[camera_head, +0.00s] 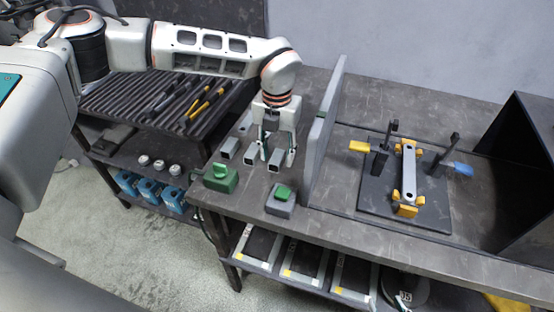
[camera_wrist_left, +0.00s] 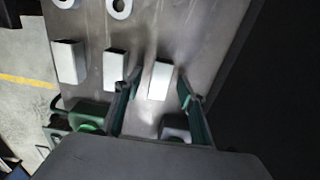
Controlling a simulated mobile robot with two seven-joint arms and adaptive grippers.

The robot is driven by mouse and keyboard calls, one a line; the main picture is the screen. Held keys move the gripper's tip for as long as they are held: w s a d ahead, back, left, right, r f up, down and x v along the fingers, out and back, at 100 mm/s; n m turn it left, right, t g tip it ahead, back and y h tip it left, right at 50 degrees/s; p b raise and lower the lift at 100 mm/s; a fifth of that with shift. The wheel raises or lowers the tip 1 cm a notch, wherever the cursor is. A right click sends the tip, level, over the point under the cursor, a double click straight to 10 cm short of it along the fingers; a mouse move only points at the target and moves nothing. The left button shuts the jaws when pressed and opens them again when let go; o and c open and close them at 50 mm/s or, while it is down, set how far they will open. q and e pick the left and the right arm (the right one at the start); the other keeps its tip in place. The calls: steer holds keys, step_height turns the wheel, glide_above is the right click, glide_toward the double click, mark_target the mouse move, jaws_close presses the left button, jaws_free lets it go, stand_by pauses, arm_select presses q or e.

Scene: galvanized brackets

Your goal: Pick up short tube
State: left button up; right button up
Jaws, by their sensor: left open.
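Three short grey square tubes lie in a row on the bench: a left one (camera_head: 228,149), a middle one (camera_head: 251,155) and a right one (camera_head: 276,161). My left gripper (camera_head: 279,156) points down at the right tube, open. In the left wrist view, the right tube (camera_wrist_left: 160,80) shows between the two spread fingers of my left gripper (camera_wrist_left: 160,86), with a gap on each side. The middle tube (camera_wrist_left: 115,68) is just outside one finger, and the left tube (camera_wrist_left: 69,62) is further off. My right gripper is not in view.
A green device (camera_head: 220,178) and a grey box with a green top (camera_head: 280,199) stand near the front edge. An upright grey panel (camera_head: 322,140) rises close to the right of my left gripper. A fixture plate (camera_head: 375,205) with clamps lies beyond it.

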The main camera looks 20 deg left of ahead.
arm_select(q)
jaws_close()
steer(key=shift+r, duration=0.1)
